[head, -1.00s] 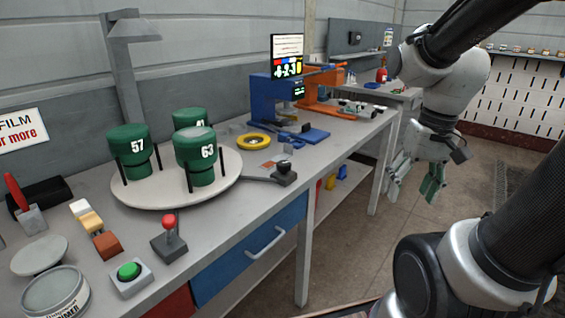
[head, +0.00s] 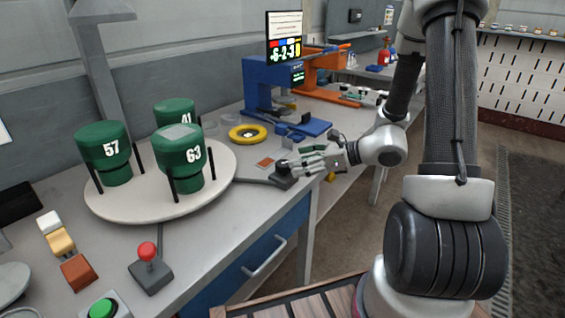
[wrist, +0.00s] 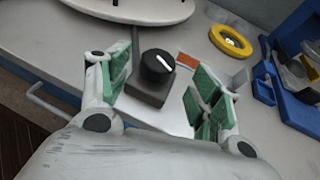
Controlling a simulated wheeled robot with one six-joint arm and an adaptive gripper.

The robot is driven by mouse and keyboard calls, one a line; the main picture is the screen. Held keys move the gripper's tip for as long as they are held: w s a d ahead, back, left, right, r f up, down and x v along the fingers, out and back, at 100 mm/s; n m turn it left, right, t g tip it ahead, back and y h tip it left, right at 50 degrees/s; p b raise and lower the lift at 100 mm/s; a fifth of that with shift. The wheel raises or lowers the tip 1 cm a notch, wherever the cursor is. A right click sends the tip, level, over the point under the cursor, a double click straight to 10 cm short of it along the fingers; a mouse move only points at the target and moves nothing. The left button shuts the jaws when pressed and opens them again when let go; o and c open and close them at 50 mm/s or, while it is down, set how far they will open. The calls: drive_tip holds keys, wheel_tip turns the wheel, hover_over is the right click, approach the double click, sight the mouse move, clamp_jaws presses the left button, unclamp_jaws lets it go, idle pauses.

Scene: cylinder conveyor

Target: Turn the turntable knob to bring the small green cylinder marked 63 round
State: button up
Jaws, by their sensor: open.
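The round white turntable (head: 140,208) carries three green cylinders on the bench. The cylinder marked 63 (head: 182,160) is at its front right, the one marked 57 (head: 104,150) at the left, the one marked 41 (head: 174,112) behind. The turntable knob is a black dial with a white pointer line on a dark box, and it shows in the wrist view (wrist: 157,66). In the head view my gripper (head: 290,163) is over the knob box and partly hides it. In the wrist view my open gripper (wrist: 158,88) has its green-padded fingers on either side of the knob, apart from it.
A red-topped joystick (head: 147,252) and a green button (head: 103,308) stand at the bench's front left. A yellow ring (head: 249,134) and a blue machine (head: 262,85) are behind the knob. A blue drawer with a handle (head: 265,258) is below the bench edge.

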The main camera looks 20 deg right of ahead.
sight(286, 163)
drive_tip(key=x, duration=0.6)
drive_tip(key=shift+w+a+f, duration=0.1)
drive_tip(key=shift+a+f, duration=0.05)
drive_tip(key=shift+a, duration=0.05)
drive_tip(key=c, duration=1)
